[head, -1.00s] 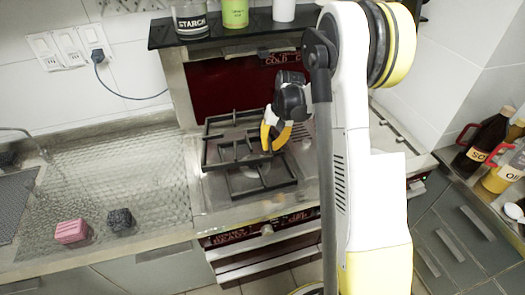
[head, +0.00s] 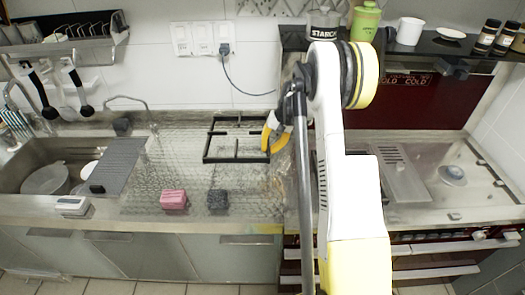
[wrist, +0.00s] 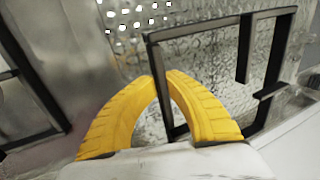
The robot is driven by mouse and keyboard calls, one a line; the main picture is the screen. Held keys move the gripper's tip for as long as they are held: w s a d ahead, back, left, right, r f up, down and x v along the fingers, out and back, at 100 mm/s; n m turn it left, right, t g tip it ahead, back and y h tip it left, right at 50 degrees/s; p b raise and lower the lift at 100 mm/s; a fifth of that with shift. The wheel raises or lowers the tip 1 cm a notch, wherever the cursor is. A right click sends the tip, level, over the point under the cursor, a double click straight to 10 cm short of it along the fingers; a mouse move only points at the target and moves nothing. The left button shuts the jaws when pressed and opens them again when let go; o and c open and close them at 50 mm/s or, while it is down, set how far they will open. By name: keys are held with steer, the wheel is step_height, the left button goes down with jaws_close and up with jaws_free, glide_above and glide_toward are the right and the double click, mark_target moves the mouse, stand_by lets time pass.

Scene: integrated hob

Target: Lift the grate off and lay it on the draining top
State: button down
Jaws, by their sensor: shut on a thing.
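The grate (head: 207,143) is a black open frame with cross bars, over the back right part of the draining top (head: 140,200). My gripper (head: 267,150), with yellow fingers, is at the grate's right side. In the wrist view its fingertips (wrist: 161,77) close on a bar of the grate (wrist: 200,28), which stretches away to the right. The textured draining top also shows behind it in the wrist view (wrist: 195,65). I cannot tell whether the grate touches the draining top or hangs just above it. My arm hides the hob's left part.
A pink sponge (head: 173,199) and a dark scourer (head: 217,200) lie near the draining top's front. The sink (head: 45,150) and grey ridged mat (head: 120,160) are to the left. Dark bars (wrist: 35,85) show at the wrist view's left. The wall has sockets (head: 202,40).

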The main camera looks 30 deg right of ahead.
mark_target(266, 166)
steer(key=shift+w+a+f, duration=0.1)
steer(key=shift+w+f, duration=0.05)
steer(key=shift+f, duration=0.05)
steer(key=shift+f+b, duration=0.5)
steer(key=shift+f, duration=0.15)
steer(key=shift+f+b, duration=1.25)
steer(key=shift+f, duration=1.3)
steer(key=shift+f+b, duration=0.3)
steer(key=shift+f, duration=0.1)
steer(key=c, duration=1.4)
jaws_free()
steer(key=shift+r, duration=0.15)
